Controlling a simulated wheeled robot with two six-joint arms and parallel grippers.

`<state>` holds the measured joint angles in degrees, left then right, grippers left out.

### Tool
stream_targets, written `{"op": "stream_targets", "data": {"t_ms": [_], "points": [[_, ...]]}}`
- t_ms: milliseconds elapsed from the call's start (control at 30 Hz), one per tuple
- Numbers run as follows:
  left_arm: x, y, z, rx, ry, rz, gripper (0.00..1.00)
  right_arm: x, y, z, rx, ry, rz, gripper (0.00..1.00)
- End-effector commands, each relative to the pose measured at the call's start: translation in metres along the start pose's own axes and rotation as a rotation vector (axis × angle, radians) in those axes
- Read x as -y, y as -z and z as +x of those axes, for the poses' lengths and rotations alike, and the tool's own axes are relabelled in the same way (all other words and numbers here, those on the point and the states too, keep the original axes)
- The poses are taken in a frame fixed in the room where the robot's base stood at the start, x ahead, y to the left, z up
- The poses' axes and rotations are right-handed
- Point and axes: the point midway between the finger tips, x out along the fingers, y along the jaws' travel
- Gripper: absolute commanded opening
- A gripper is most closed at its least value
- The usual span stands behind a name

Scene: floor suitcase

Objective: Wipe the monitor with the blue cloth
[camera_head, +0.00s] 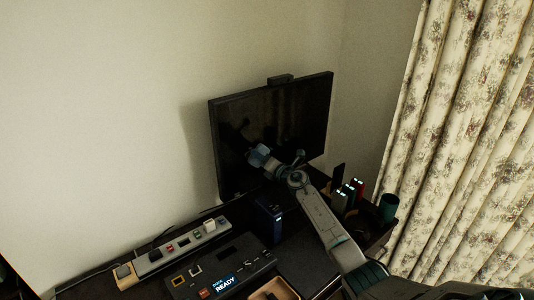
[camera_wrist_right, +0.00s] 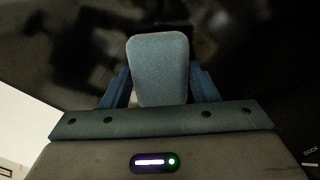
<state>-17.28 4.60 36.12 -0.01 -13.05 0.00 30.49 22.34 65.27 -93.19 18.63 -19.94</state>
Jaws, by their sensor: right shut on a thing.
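The monitor (camera_head: 285,115) stands at the back of the desk with a dark, glossy screen, close to the wall. My right arm reaches up from the lower right, and my right gripper (camera_head: 259,155) is in front of the left lower part of the screen. In the right wrist view the gripper (camera_wrist_right: 160,90) is shut on the blue cloth (camera_wrist_right: 160,68), which shows as a flat blue-grey pad between the fingers. The dark screen fills the background there. Whether the cloth touches the screen I cannot tell. My left gripper is not in view.
A power strip (camera_head: 182,247) and a black device reading READY (camera_head: 225,277) lie at the front left. A dark blue box (camera_head: 268,217) stands below the screen. Floral curtains (camera_head: 465,130) hang at right.

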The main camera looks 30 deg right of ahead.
Motion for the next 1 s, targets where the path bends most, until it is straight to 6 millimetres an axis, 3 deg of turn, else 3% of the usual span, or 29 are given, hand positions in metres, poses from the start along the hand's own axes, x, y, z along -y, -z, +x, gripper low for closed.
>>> {"op": "stream_targets", "data": {"t_ms": [700, 1000], "points": [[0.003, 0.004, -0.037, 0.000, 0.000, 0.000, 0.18, -0.036, 0.034, -0.001, -0.001, -0.002, 0.002, 0.36], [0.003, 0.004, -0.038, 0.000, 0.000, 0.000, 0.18, -0.038, 0.040, -0.001, 0.000, -0.001, 0.001, 0.36]]}}
